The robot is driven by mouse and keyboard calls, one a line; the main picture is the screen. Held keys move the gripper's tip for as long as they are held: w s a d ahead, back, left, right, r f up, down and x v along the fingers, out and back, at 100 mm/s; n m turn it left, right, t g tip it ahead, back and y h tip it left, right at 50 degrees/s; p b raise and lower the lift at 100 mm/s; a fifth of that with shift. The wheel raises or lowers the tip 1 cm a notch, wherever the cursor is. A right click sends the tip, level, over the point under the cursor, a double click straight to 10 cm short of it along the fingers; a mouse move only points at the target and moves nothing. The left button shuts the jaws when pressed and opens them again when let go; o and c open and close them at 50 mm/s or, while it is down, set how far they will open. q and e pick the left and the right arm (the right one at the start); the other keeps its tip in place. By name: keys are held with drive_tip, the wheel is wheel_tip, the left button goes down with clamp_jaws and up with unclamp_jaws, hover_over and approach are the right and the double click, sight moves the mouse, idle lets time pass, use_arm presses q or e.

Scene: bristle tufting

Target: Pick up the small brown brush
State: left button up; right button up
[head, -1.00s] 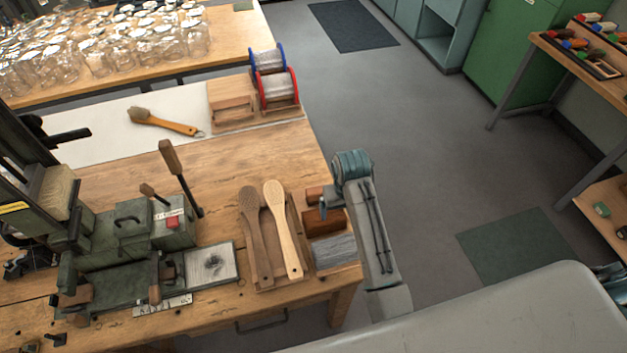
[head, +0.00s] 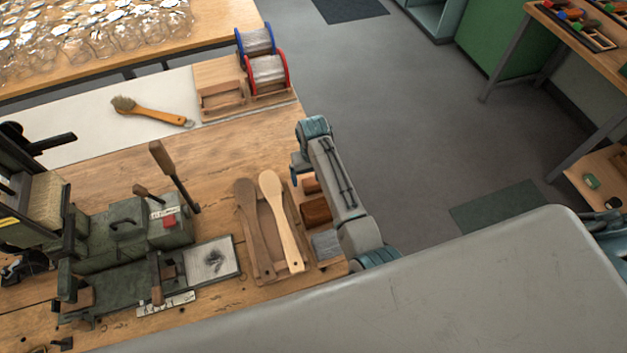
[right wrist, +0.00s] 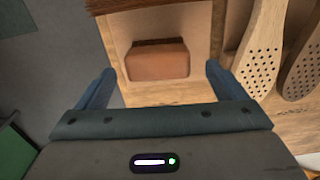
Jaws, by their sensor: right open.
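The small brown brush (right wrist: 157,62) lies in a light wooden compartment, with its smooth brown block and a dark strip along its upper edge showing in the right wrist view. In the head view it is the small brown piece (head: 312,185) at the far end of the tray, partly hidden by my right arm. My right gripper (right wrist: 160,70) is open, one finger to each side of the brush in the picture, and holds nothing. In the head view the right gripper (head: 297,170) hangs beside the tray's far right corner. My left gripper is not in view.
Two wooden paddles (head: 283,222) lie left of the compartments. A larger brown block (head: 316,210) and grey bristles (head: 325,244) fill the nearer compartments. A green machine (head: 130,245) stands left. Wire spools (head: 268,72) and a long-handled brush (head: 150,113) are farther back.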

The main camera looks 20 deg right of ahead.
drive_tip(key=shift+s+d+f+p, duration=0.1)
drive_tip(key=shift+s+f+p, duration=0.1)
drive_tip(key=shift+f, duration=0.4)
drive_tip(key=shift+s+d+f+p, duration=0.1)
drive_tip(key=shift+f+p, duration=0.05)
drive_tip(key=shift+f, duration=0.45)
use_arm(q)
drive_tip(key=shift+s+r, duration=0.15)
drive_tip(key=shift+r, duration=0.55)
use_arm(e)
drive_tip(key=shift+w+a+f, duration=0.1)
drive_tip(key=shift+w+f, duration=0.05)
drive_tip(key=shift+f, duration=0.1)
drive_tip(key=shift+r, duration=0.1)
drive_tip(key=c, duration=1.1)
drive_tip(key=shift+r, duration=0.2)
wheel_tip(320, 180, up, 9)
drive_tip(key=b, duration=0.3)
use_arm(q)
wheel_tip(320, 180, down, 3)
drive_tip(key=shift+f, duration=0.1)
use_arm(e)
drive_tip(key=shift+r, duration=0.3)
